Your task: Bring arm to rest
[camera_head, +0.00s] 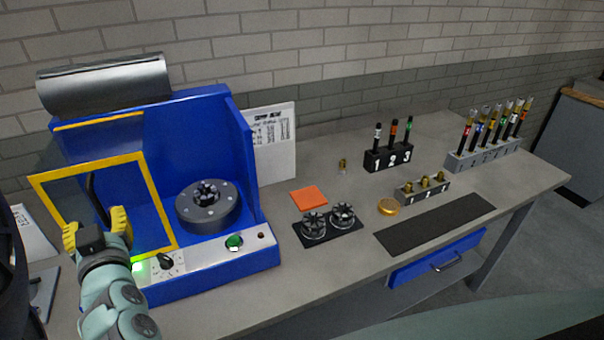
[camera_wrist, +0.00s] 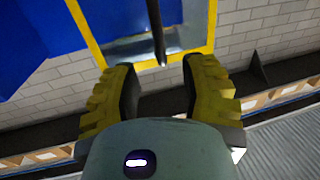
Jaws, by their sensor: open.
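My gripper (camera_head: 97,228) is at the left, in front of the yellow-framed door (camera_head: 160,203) of the blue machine (camera_head: 268,257). Its yellow-padded fingers are apart. In the wrist view my gripper (camera_wrist: 160,85) is open with no object held between the fingers. Beyond the fingertips the wrist view shows the yellow door frame (camera_wrist: 183,48) and a dark bar (camera_wrist: 157,30). I cannot tell from these views whether a finger touches the frame. My arm reaches up from the bottom left of the head view.
The machine holds a grey round chuck (camera_head: 208,205) and has a green button (camera_head: 234,242). On the grey bench (camera_head: 340,255) stand an orange square (camera_head: 308,197), two black wheel-like parts (camera_head: 328,222), a dark mat (camera_head: 435,223), a black numbered holder (camera_head: 388,158) and a grey rack (camera_head: 485,153).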

